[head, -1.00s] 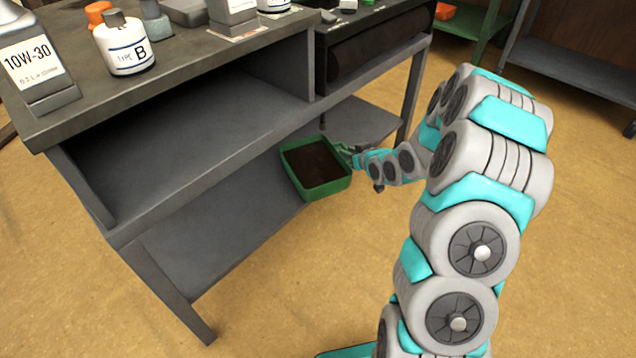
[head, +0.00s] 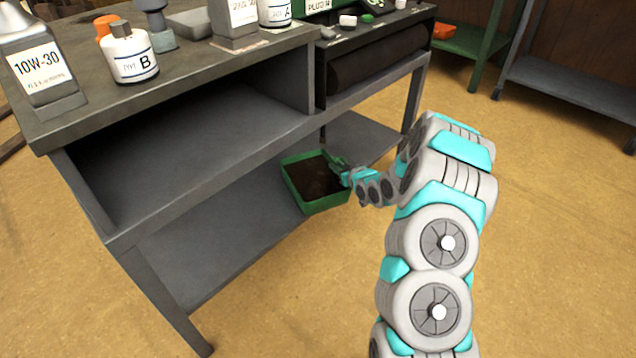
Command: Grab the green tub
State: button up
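The green tub (head: 325,204) is an open, rectangular tray with dark brown contents. It sits on the bench's lower shelf, at the front edge, in the middle of the head view. My gripper (head: 338,165) is at the tub's right side, with its tip over the right rim and part of the opening. The fingers are small and partly blend with the green rim. I cannot tell whether they are open or shut, or whether they touch the rim.
The grey lower shelf (head: 200,245) is bare left of the tub. The workbench top (head: 75,118) above holds a 10W-30 container (head: 45,75), a white bottle marked B (head: 130,55) and other items. A green rack (head: 480,45) stands at back right.

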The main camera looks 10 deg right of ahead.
jog(key=shift+w, duration=0.15)
grip_shut()
dwell(1.4)
